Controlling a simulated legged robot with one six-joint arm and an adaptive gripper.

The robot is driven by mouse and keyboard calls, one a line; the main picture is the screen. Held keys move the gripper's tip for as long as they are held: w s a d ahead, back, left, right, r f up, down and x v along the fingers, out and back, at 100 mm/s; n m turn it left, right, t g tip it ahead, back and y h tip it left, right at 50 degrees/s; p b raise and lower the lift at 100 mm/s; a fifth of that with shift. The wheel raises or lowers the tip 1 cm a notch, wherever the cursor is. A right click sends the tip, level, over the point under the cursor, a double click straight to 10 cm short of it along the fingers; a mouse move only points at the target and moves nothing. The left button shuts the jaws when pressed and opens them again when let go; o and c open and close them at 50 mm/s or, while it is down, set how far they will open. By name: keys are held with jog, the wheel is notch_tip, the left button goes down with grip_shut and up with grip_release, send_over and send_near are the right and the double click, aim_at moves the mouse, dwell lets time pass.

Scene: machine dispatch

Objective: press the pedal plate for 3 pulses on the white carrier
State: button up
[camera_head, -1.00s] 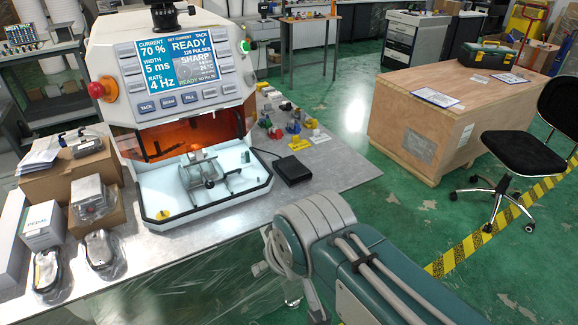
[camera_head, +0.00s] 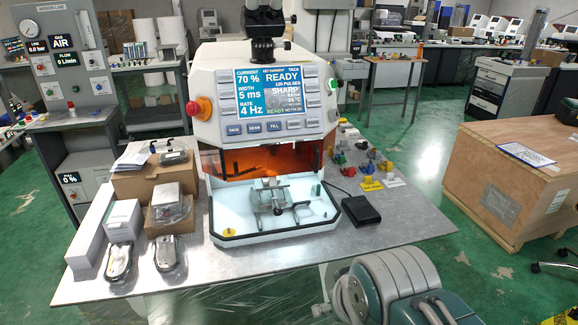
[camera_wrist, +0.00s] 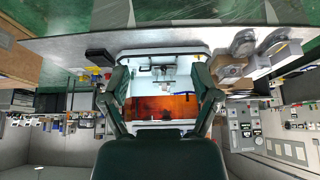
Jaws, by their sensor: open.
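The black pedal (camera_head: 361,209) lies on the bench just right of the white welding machine (camera_head: 262,145); it also shows in the wrist view (camera_wrist: 100,54). Nothing touches its top plate. A grey metal fixture (camera_head: 268,195) stands on the machine's white chamber floor (camera_head: 235,222). I cannot tell which part is the white carrier. The machine's screen (camera_head: 262,90) reads READY, 70 %, 5 ms and 4 Hz. My gripper (camera_wrist: 160,77) is open and empty in the wrist view, whose picture is upside down. It points toward the machine, well apart from the pedal.
Small coloured pieces (camera_head: 369,164) and label cards lie behind the pedal. A white box (camera_head: 123,218), cardboard boxes (camera_head: 152,178) and wrapped grey parts (camera_head: 170,252) fill the bench's left. Bare bench (camera_head: 415,225) lies right of the pedal. A wooden crate (camera_head: 500,190) stands farther right.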

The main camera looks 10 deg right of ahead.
dwell(0.3)
grip_shut()
dwell(1.1)
